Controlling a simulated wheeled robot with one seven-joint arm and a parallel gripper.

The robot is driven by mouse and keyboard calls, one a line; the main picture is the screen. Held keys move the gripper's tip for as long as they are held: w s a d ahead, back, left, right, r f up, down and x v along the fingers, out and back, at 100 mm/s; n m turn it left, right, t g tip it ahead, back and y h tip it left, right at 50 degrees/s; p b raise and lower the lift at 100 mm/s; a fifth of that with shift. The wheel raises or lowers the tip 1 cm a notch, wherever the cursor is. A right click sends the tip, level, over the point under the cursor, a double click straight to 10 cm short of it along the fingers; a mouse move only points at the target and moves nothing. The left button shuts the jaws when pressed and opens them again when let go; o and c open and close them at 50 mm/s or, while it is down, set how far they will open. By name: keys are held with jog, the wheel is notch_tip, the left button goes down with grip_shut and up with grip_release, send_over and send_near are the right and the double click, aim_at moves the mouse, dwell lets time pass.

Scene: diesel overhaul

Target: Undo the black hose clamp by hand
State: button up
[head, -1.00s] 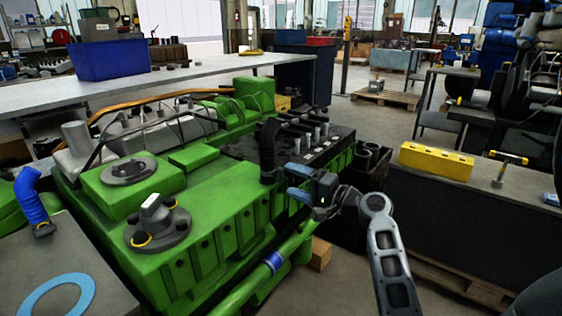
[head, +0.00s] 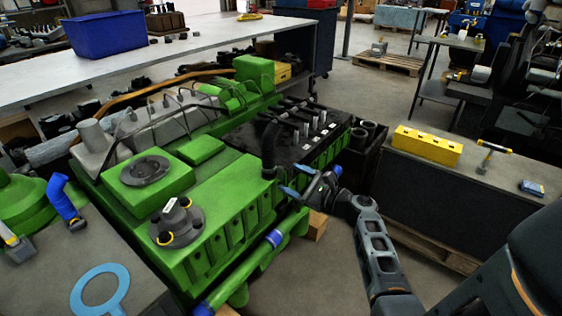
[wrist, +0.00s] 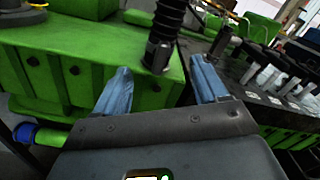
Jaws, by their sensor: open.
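The black corrugated hose (head: 268,146) stands upright on the green engine (head: 215,215). At its foot is a dark collar, which looks like the black hose clamp (head: 268,173). In the wrist view the hose (wrist: 170,16) comes down to the clamp (wrist: 157,55), just beyond my fingertips and between them in the picture. My gripper (head: 286,180) has blue fingers and is at the right of the clamp in the head view. In the wrist view my gripper (wrist: 160,66) is open, with nothing between its fingers. I cannot tell whether a finger touches the clamp.
A black engine cover with upright grey parts (head: 305,132) lies right of the hose. A green pipe with a blue band (head: 274,238) runs along the engine's near side. A bench with a yellow block (head: 427,146) stands at the right. Open floor lies in front.

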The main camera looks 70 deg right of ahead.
aim_at(283, 174)
jog(key=m+p, duration=0.4)
jog(key=shift+r+m, duration=0.35)
jog(key=shift+m, duration=0.05)
jog(key=x, duration=0.1)
jog(key=b+x, duration=0.1)
jog(key=x, duration=0.1)
jog(key=shift+w+f, duration=0.1)
jog(key=shift+f, duration=0.3)
jog(key=shift+x, duration=0.95)
jog(key=shift+c, duration=0.3)
grip_shut()
jog(key=shift+b, duration=0.3)
